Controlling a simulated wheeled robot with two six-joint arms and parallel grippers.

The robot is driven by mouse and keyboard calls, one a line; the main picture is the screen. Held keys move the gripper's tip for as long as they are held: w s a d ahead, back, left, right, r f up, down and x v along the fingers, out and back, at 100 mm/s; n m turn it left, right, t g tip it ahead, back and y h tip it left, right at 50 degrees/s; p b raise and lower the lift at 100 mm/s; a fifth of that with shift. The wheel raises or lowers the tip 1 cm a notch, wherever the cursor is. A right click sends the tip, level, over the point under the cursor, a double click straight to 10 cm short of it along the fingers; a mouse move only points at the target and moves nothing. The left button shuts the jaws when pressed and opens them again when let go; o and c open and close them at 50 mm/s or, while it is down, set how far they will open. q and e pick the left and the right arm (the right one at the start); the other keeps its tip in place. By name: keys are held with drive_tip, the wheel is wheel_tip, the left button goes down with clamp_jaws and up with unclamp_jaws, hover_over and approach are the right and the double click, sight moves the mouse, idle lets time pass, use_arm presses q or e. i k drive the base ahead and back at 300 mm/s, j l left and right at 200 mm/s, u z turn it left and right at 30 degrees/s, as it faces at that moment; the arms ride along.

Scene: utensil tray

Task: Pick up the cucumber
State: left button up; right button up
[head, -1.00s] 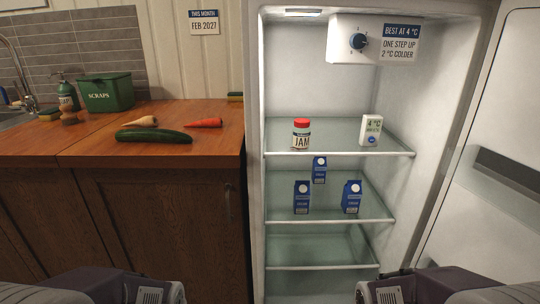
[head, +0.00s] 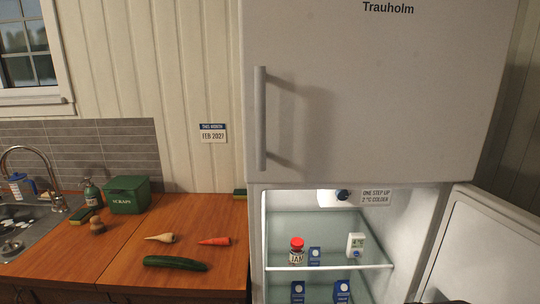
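The dark green cucumber (head: 175,263) lies on the wooden counter (head: 125,262), near its front edge and left of the open fridge. It lies lengthwise across the view, in front of a white parsnip (head: 160,238) and an orange carrot (head: 215,241). Neither gripper shows in the head view. Nothing is touching the cucumber.
The fridge's lower door (head: 470,250) stands open at right; a jam jar (head: 297,252) and cartons are on its shelves.

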sight(158, 261)
drive_tip(key=k+l+z, duration=0.3)
drive_tip(key=z, duration=0.2)
drive_tip(key=l+u, duration=0.1)
drive_tip(key=u, duration=1.3)
